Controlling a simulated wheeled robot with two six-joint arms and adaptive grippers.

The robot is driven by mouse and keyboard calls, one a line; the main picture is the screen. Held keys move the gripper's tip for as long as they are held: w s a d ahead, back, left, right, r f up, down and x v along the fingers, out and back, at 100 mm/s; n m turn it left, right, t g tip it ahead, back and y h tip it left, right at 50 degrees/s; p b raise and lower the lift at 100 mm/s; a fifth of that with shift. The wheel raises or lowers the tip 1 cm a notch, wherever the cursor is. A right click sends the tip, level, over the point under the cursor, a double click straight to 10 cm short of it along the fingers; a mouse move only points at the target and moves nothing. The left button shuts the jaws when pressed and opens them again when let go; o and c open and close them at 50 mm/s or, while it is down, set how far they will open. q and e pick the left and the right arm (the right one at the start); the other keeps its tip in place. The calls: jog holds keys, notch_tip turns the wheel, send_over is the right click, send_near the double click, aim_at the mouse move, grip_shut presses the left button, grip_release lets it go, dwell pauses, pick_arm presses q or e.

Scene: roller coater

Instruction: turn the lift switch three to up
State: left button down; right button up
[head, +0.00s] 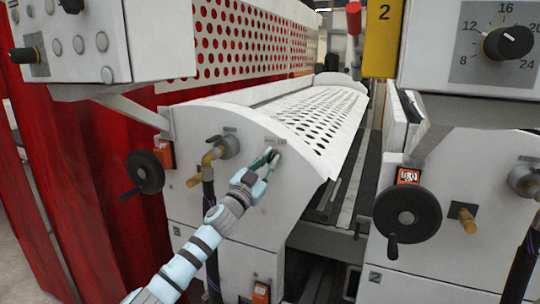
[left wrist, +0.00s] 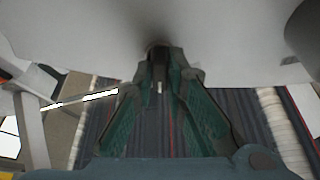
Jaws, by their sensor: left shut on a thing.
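My left gripper (head: 270,155) reaches up from the bottom to the white end panel (head: 235,250) of the left roller unit. Its green fingers are shut on a small switch high on that panel, beside a small label (head: 281,142) too small to read. The fingers hide most of the switch in the head view. In the left wrist view, the fingertips (left wrist: 160,62) close around a dark knob (left wrist: 158,46) against the pale panel. Which way the switch points cannot be told. My right gripper is not in view.
A black handwheel (head: 146,171) and a brass pipe fitting (head: 212,156) stick out left of my gripper. Another black handwheel (head: 407,213) is on the right unit. A control box (head: 95,45) overhangs at upper left. A dark gap separates the two units.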

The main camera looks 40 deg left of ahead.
pick_arm(q)
jog(key=shift+m+h+p, duration=0.6)
jog(key=shift+m+p, duration=0.35)
jog(key=shift+m, duration=0.35)
jog(key=c, duration=1.6)
grip_release()
